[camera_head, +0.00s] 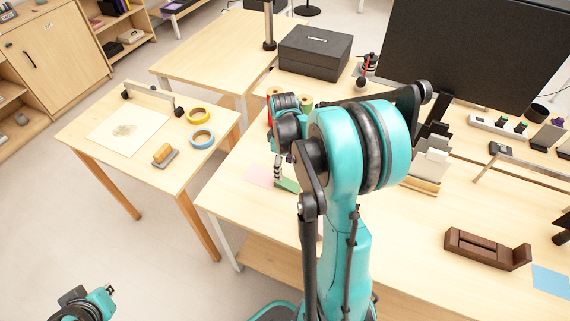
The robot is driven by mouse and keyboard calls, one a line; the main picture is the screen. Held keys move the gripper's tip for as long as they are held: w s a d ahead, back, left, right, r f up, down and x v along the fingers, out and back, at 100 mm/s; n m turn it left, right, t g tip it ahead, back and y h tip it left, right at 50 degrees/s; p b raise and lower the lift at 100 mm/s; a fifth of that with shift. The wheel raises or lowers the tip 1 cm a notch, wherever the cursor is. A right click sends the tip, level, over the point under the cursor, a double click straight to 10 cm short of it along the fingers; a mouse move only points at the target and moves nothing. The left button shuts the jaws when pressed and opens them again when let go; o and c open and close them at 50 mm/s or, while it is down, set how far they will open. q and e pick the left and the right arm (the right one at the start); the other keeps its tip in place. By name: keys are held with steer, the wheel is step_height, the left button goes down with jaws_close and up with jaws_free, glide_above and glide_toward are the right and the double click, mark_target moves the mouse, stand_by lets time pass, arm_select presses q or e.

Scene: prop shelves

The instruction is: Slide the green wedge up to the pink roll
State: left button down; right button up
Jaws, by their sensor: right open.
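The green wedge (287,185) lies on the main table, partly hidden by my right arm. My right gripper (278,172) is open, with its fingertips pointing down right at the wedge; I cannot tell whether they touch it. A flat pink sheet (259,175) lies just left of the wedge. I cannot make out a pink roll for certain; my large teal right arm hides much of the table behind it. Part of my left arm shows at the bottom left, but its gripper is not in view.
A red spool (273,94) and a wooden spool (306,101) stand behind the gripper. A black box (315,52) and a dark monitor (470,50) are at the back. A brown wooden holder (487,249) is at the right. A side table holds yellow (198,115) and blue (202,137) rings.

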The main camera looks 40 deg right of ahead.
mark_target(285, 182)
steer(key=shift+d+f, duration=0.25)
steer(key=shift+f, duration=0.1)
step_height(285, 182, down, 8)
steer(key=b, duration=0.3)
steer(key=shift+r, duration=0.2)
steer(key=c, duration=1.2)
steer(key=o, duration=0.3)
steer(key=shift+c, duration=1)
steer(key=shift+s+d, duration=0.55)
steer(key=shift+s, duration=0.45)
steer(key=shift+s+d, duration=0.5)
steer(key=shift+s, duration=0.45)
steer(key=shift+s+d, duration=0.55)
steer(key=shift+s, duration=0.45)
steer(key=shift+b, duration=0.35)
steer(key=shift+s+d, duration=0.4)
steer(key=shift+s, duration=0.05)
